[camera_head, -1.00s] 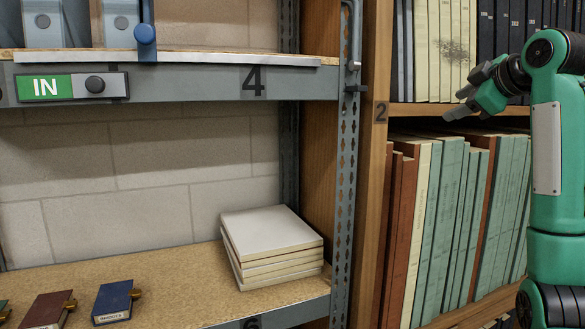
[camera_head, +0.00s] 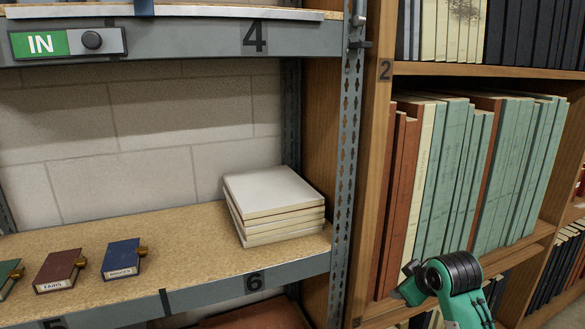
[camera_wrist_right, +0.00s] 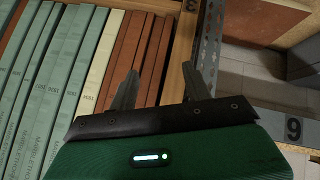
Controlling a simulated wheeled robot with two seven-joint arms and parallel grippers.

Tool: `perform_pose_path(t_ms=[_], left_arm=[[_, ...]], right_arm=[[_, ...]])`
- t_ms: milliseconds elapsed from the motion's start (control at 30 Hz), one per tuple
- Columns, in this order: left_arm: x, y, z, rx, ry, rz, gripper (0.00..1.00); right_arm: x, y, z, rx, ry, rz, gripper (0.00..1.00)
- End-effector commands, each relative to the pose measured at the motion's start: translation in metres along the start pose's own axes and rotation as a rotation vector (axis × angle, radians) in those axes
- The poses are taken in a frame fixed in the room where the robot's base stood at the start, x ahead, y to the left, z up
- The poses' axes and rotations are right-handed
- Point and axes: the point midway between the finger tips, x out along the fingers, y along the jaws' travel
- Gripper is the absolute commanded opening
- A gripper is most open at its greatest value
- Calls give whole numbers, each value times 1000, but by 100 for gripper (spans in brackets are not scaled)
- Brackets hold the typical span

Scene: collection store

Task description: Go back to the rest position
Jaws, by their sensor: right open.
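My right gripper (camera_wrist_right: 160,80) shows in the right wrist view, with its two dark fingers apart and nothing between them. Behind its fingers are red-brown book spines (camera_wrist_right: 130,50) and the wooden shelf upright (camera_wrist_right: 182,50). In the head view my green right arm is at the lower right, low in front of the wooden bookcase; its fingers cannot be made out clearly there. My left gripper is in neither view.
A metal rack (camera_head: 180,44) stands on the left. Its lower board holds a stack of white books (camera_head: 275,190) and small blue (camera_head: 122,258), red (camera_head: 58,270) and green (camera_head: 8,272) books.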

Motion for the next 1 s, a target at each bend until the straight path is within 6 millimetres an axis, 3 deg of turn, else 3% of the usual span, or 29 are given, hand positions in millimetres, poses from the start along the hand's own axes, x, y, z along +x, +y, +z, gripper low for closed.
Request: perform_pose_path(t_ms=[33, 200, 433, 700, 1000], left_arm=[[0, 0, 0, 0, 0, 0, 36], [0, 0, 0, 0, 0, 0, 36], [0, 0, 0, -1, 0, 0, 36], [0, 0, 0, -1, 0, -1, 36], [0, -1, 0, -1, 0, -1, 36]], right_arm=[[7, -18, 20, 17, -22, -15, 50], [18, -70, 78, 85, -85, -41, 50], [14, -139, 155, 183, -173, -73, 50], [-17, -211, 236, 305, -279, -96, 50], [-59, -259, 292, 409, -367, -100, 50]])
